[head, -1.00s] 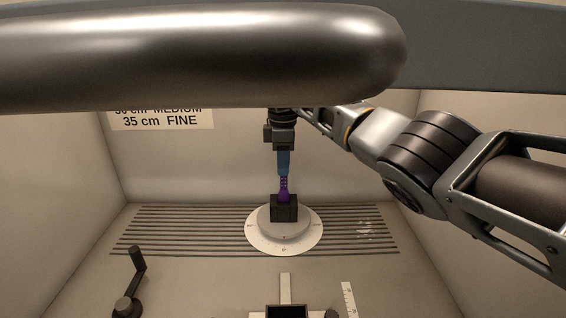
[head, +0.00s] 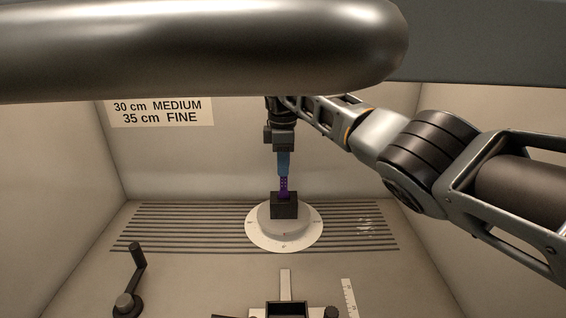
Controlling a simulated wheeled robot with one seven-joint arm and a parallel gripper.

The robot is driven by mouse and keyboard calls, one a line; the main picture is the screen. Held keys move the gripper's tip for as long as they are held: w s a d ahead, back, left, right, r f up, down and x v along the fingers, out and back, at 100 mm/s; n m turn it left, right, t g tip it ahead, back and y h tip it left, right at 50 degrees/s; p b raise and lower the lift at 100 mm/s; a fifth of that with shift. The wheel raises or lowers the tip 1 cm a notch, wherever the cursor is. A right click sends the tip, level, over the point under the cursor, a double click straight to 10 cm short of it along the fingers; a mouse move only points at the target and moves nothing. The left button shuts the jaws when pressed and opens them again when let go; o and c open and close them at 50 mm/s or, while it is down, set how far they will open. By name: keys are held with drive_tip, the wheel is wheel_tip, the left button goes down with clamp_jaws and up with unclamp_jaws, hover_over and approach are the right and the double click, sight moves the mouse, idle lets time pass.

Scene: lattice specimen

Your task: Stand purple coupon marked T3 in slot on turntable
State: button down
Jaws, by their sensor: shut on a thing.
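The purple coupon (head: 284,186) is upright, with small dark holes or dots on its face. Its marking cannot be read at this size. My gripper (head: 284,172), with blue fingers, points straight down and is shut on the coupon's upper end. The coupon's lower end meets the top of the black slotted block (head: 285,208). I cannot tell how deep it sits in the slot, which is hidden from this angle. The block stands on the round pale turntable (head: 264,226), near the middle of the booth.
A dark striped grille (head: 180,226) runs along the floor behind and beside the turntable. A black crank handle (head: 135,270) stands at front left. A black open box (head: 286,308) and a white ruler (head: 348,298) lie at the front. A sign (head: 160,112) hangs on the back wall.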

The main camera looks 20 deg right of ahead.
drive_tip(key=shift+f, duration=0.4)
idle(0.4)
drive_tip(key=c, duration=0.5)
unclamp_jaws()
drive_tip(key=shift+r, duration=0.1)
drive_tip(key=shift+r, duration=2.45)
drive_tip(key=shift+r+b, duration=0.8)
drive_tip(key=shift+r, duration=3.1)
